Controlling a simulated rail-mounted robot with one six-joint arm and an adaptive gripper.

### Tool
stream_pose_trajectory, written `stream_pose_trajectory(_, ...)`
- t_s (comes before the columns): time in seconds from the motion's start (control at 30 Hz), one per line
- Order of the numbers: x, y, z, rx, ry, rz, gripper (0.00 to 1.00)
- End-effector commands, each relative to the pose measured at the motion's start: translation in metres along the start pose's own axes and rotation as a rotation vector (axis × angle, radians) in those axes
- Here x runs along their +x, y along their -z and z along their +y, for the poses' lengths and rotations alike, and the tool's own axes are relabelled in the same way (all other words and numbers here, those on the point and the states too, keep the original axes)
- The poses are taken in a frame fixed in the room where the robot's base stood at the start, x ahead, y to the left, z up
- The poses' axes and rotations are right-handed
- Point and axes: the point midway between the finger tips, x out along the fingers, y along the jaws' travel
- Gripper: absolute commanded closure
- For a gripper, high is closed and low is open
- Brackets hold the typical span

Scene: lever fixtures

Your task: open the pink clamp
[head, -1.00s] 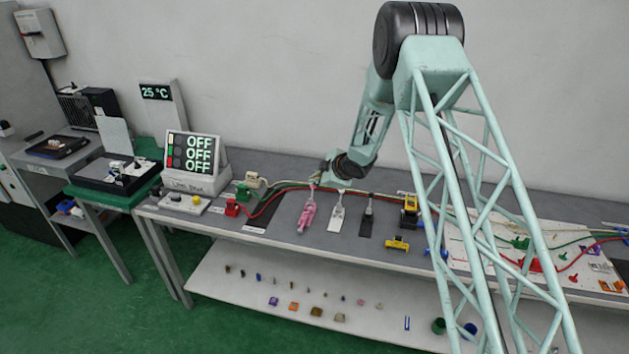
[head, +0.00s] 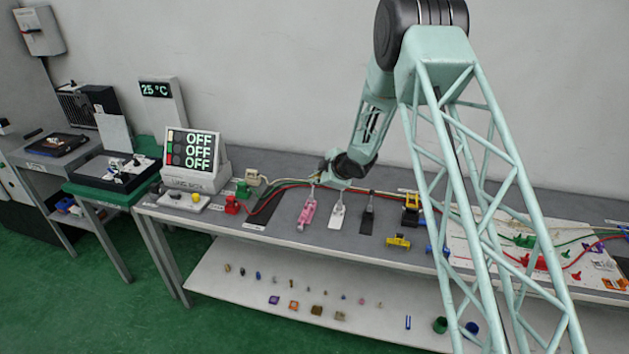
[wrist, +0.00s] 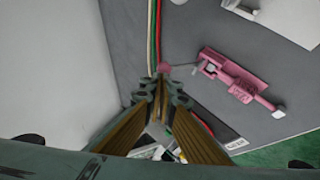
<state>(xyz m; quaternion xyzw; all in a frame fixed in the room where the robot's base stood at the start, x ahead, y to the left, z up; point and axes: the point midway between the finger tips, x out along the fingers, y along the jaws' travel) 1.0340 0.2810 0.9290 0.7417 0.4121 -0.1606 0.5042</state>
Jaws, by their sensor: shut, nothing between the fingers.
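The pink clamp (head: 307,215) lies on the grey bench, left of a white clamp and a black clamp. A thin pink part of it rises toward my gripper (head: 319,181), which is just above its far end. In the wrist view the clamp body (wrist: 238,80) is to the right of my gripper (wrist: 160,82). A round pink knob (wrist: 165,68) shows just beyond the fingertips. I cannot tell whether the tips touch it. The fingers are together with nothing between them.
The white clamp (head: 337,217) and the black clamp (head: 367,217) stand close on the right. Red and green cables (head: 290,184) run along the bench behind the clamps. A display box (head: 190,160) reading OFF is at the left. The wall is behind.

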Motion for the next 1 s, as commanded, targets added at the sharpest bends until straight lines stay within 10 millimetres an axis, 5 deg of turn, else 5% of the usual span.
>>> stream_pose_trajectory(0.53,-0.008,0.007,0.005,0.000,-0.001,0.000,1.00)
stream_pose_trajectory(1.0,-0.052,0.022,0.024,0.001,-0.002,-0.001,1.00)
